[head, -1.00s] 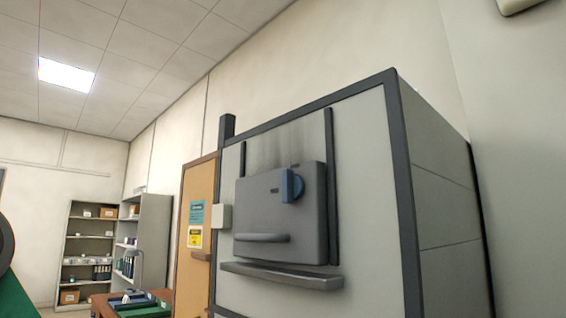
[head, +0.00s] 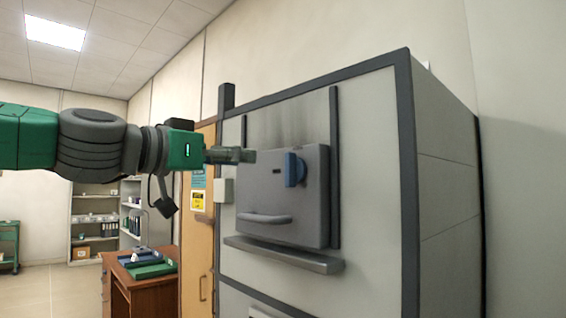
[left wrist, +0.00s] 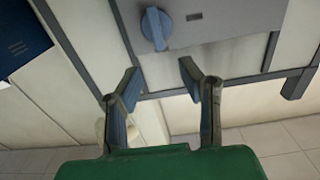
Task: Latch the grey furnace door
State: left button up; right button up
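The grey furnace door (head: 268,198) sits flat against the front of the furnace between two dark vertical rails. Its blue latch knob (head: 294,169) is at the upper right of the door, its grip bar upright. A grey handle bar (head: 264,219) crosses the lower part. My left gripper (head: 248,156) reaches in from the left, in front of the door's upper left, apart from the knob. In the left wrist view my left gripper (left wrist: 160,75) is open and empty, with the blue knob (left wrist: 155,29) beyond its fingertips. My right gripper is not in view.
A grey ledge (head: 282,255) juts out below the door. A small light box (head: 223,191) is mounted left of it. A wooden desk (head: 137,288) with blue and green trays stands at the lower left, before shelves (head: 95,222). Open floor lies at the left.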

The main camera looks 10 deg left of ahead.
aim_at(286, 162)
pick_arm(q)
jog(key=p+x, duration=0.1)
jog(key=x, duration=1)
jog(key=shift+s+d, duration=0.1)
grip_shut()
